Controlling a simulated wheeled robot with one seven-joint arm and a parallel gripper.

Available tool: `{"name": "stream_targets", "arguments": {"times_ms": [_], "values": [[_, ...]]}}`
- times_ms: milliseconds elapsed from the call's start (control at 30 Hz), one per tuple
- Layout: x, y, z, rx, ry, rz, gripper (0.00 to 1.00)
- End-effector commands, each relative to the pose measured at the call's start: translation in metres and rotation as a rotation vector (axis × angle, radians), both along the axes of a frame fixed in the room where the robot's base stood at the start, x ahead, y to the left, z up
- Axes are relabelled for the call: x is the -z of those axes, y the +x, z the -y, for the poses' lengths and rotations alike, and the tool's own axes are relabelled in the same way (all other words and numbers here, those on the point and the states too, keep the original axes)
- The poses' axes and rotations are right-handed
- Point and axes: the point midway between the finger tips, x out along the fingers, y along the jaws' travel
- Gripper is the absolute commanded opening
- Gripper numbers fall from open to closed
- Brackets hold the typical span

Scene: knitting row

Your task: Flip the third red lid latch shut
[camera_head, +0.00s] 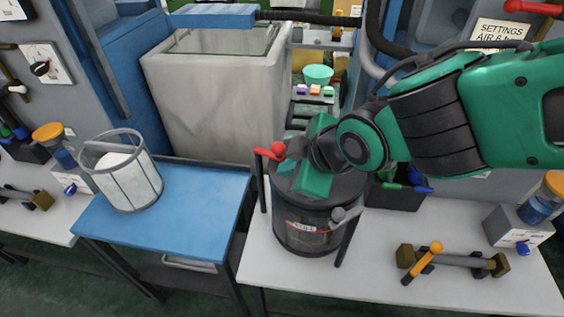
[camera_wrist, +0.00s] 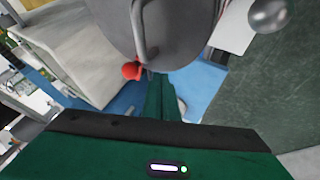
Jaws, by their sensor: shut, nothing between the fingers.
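A dark drum (camera_head: 290,237) with a flat grey lid (camera_head: 345,187) stands on the white bench. A red latch with a red ball knob (camera_head: 278,148) is at the lid's left rear edge; the red knob also shows in the wrist view (camera_wrist: 131,70). A second latch with a grey ball knob (camera_head: 338,214) is at the front right; that knob also shows in the wrist view (camera_wrist: 267,14). My green gripper (camera_head: 287,166) is shut and empty over the lid's left side, close to the red knob. In the wrist view its fingertips (camera_wrist: 158,77) are just right of the red latch. My arm hides the lid's far side.
A blue table (camera_head: 215,200) with a white-lined round basket (camera_head: 128,182) is at the left. A large pale tank (camera_head: 215,95) stands behind. An orange-handled tool (camera_head: 424,262) and a metal bar fixture lie on the bench at the right. The bench front between is clear.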

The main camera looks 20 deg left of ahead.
Motion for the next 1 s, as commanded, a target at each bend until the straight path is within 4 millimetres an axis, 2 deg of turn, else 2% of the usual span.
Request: {"name": "stream_targets", "arguments": {"times_ms": [200, 433, 633, 1000], "values": [[-0.028, -0.010, 0.018, -0.005, 0.003, 0.003, 0.00], [-0.049, -0.018, 0.034, -0.006, 0.002, 0.002, 0.00], [-0.057, -0.020, 0.041, -0.005, 0.001, 0.000, 0.00], [-0.057, -0.020, 0.043, -0.003, 0.001, -0.001, 0.00]]}}
